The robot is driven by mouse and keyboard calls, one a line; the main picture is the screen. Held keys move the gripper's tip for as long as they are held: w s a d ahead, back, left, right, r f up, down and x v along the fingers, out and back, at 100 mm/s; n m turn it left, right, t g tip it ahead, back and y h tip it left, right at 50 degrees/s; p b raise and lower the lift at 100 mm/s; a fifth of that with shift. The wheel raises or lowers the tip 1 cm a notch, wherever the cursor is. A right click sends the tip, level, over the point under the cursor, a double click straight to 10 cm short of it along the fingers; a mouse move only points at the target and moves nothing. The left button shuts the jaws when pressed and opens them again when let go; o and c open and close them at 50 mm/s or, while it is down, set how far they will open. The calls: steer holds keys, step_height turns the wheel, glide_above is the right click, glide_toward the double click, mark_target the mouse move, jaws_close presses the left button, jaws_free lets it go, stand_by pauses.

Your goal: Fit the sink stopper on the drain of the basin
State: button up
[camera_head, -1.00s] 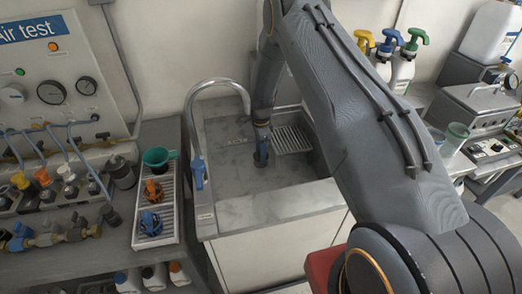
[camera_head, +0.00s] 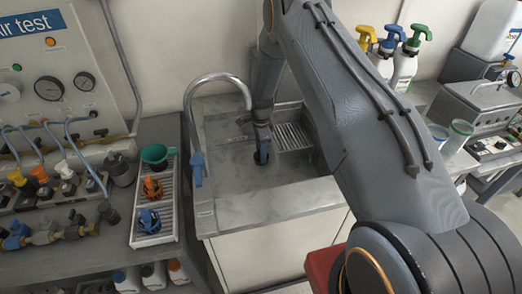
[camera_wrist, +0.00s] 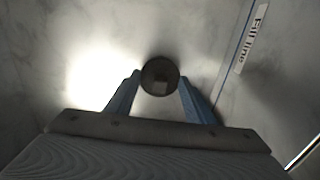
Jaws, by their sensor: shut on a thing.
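The sink basin (camera_head: 290,205) is grey and stone-like, under a curved tap. My gripper (camera_head: 261,158) reaches down inside it, left of a ribbed rack. In the wrist view, the blue fingers of my gripper (camera_wrist: 161,82) are shut on a dark round piece, which I take for the sink stopper (camera_wrist: 160,70). It has a lighter, squarish knob in its middle. The pale basin surface shows behind it. I cannot see the drain in either view, nor tell whether the stopper touches the basin floor.
The tap (camera_head: 197,168) arches over the basin's left side. A ribbed metal rack (camera_head: 293,137) lies at the basin's back right. A tray (camera_head: 168,222) with a green funnel and orange and blue parts stands left. A "Fill line" label (camera_wrist: 250,38) marks the basin.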

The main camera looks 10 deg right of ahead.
steer(key=shift+f, duration=0.5)
steer(key=shift+b, duration=0.3)
steer(key=shift+f+b, duration=0.45)
steer(key=shift+f, duration=0.1)
steer(key=o, duration=1.1)
steer(key=shift+o, duration=0.2)
steer(key=shift+r+b, duration=1.1)
steer(key=shift+r, duration=2.85)
